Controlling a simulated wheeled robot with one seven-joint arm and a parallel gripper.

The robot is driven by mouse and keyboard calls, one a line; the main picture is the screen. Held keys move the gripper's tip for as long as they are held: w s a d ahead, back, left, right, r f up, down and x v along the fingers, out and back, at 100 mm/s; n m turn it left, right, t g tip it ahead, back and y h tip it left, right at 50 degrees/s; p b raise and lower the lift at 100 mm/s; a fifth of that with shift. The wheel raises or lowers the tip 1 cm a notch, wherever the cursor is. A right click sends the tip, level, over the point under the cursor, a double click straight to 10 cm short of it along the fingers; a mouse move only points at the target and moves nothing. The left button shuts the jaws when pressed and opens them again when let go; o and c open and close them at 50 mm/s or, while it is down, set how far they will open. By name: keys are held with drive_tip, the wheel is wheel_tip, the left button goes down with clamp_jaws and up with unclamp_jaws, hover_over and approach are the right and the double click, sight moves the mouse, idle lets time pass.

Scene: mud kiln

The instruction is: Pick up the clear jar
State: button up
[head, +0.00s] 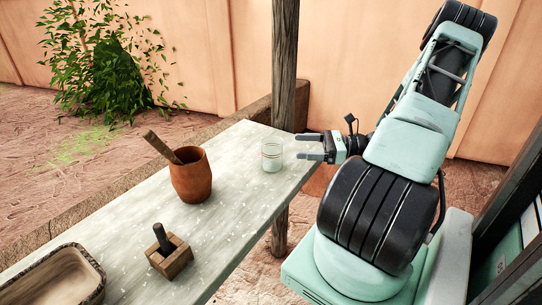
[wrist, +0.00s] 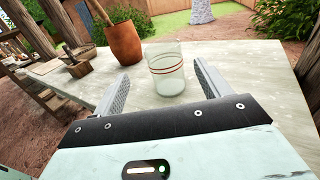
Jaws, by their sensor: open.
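The clear jar (head: 272,157) stands upright on the pale table, near its far right end in the head view. It is see-through with thin red bands. My gripper (head: 310,146) is open and points left toward the jar, just to its right in the head view. In the wrist view the jar (wrist: 167,72) stands ahead, between the lines of the two open fingers (wrist: 161,82). The fingers are not closed on it. Whether the fingertips reach past its near side cannot be told.
A brown clay pot (head: 191,177) with a wooden stick stands left of the jar. A small wooden block with a dark peg (head: 170,260) and a shallow tray (head: 92,262) lie nearer on the table (head: 126,215). A wooden post (head: 284,60) rises behind the table's far edge.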

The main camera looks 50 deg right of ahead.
sight(282, 145)
drive_tip(key=x, duration=0.6)
drive_tip(key=shift+p, duration=0.35)
drive_tip(key=shift+d+f+p+x, duration=0.1)
drive_tip(key=shift+p+x, duration=0.2)
drive_tip(key=shift+x, duration=1.05)
drive_tip(key=shift+d+f+p+x, duration=0.15)
drive_tip(key=shift+p+x, duration=0.1)
drive_tip(key=shift+x, duration=1.1)
drive_tip(key=shift+w, duration=0.15)
drive_tip(key=c, duration=1.1)
